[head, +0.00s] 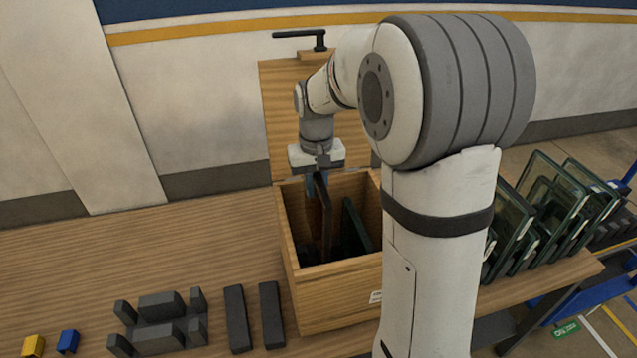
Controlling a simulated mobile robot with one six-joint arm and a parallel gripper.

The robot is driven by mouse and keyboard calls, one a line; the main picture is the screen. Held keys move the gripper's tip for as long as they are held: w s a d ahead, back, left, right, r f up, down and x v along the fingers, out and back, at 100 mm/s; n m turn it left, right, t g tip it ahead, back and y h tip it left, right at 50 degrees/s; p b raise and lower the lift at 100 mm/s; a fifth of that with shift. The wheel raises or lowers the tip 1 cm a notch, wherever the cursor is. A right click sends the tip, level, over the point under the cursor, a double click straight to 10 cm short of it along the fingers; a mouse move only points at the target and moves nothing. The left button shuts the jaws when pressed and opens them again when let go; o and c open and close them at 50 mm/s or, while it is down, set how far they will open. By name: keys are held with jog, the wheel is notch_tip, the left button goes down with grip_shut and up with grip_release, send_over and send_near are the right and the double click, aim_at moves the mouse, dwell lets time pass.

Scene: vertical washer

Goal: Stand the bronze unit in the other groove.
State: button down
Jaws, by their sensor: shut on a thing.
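The bronze unit (325,225) is a brown, flat panel standing nearly upright inside an open wooden box (335,290). My gripper (318,182) is over the left part of the box, pointing down, and is shut on the upper edge of the bronze unit. A dark green panel (355,228) stands in the same box to the right of it, leaning. The bottom of the box and any grooves there are too dark to make out. My arm hides the box's right side.
Dark grey blocks (160,320) and two dark bars (237,318) lie on the wooden table at the front. A yellow block (33,346) and a blue block (68,341) are at front left. Several glass panels (545,205) stand at right.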

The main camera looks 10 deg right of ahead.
jog(key=shift+s+f, duration=0.15)
jog(key=shift+f, duration=0.45)
jog(key=shift+f+b, duration=5.3)
jog(key=shift+f, duration=2.95)
jog(key=c, duration=1.2)
grip_release()
jog(key=shift+c, duration=0.2)
